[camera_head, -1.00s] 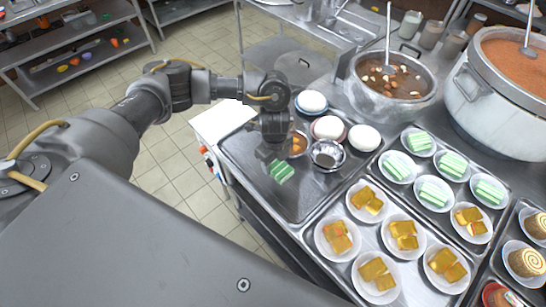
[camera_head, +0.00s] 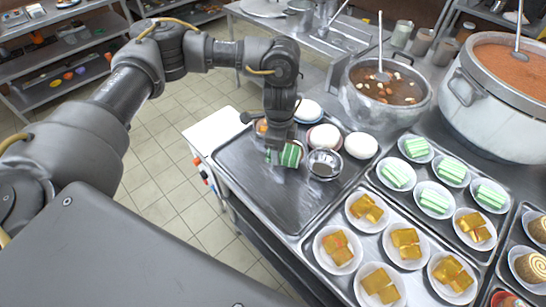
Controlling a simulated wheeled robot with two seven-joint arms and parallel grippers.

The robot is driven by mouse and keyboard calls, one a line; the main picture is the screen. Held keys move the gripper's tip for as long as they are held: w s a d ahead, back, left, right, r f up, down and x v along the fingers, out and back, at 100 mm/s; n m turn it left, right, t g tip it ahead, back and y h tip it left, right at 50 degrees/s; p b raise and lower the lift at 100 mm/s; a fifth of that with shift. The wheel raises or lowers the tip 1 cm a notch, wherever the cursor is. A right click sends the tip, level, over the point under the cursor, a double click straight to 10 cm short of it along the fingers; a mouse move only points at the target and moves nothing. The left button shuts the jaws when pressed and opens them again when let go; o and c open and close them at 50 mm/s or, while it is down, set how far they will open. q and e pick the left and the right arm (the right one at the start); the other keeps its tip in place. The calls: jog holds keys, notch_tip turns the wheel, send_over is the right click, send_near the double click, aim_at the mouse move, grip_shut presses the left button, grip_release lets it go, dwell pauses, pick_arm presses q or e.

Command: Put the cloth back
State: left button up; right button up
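The cloth (camera_head: 289,156) is a small green piece with white stripes. It is at my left gripper (camera_head: 284,150), over the back part of the dark metal tray (camera_head: 265,185) at the left of the counter. The gripper comes down from above with the cloth between its fingers, and it looks shut on it. The fingers hide part of the cloth, and whether it still touches the tray is hard to tell. My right gripper is not in view.
White rounded items (camera_head: 361,145) sit behind the bowl. Trays of plated yellow cakes (camera_head: 405,240) and green-white cakes (camera_head: 435,199) fill the right. Stockpots (camera_head: 386,90) stand behind. A white board (camera_head: 213,130) lies left of the tray. The tray's front is clear.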

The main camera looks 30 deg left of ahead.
pick_arm(q)
jog(key=r+n, duration=0.2)
jog(key=r+n+b, duration=0.1)
jog(key=r+n, duration=0.1)
jog(key=r, duration=0.1)
jog(key=r+n+b, duration=0.1)
jog(key=r, duration=0.1)
jog(key=shift+s+a+r+n, duration=0.15)
jog(key=shift+s+r+n, duration=0.15)
jog(key=shift+n, duration=0.1)
jog(key=s+a+r+n+b, duration=0.1)
jog(key=s+r+n+b, duration=0.1)
jog(key=r+n, duration=0.4)
jog(key=shift+s+a+r+n, duration=0.3)
jog(key=shift+s+r, duration=0.1)
jog(key=shift+s, duration=0.35)
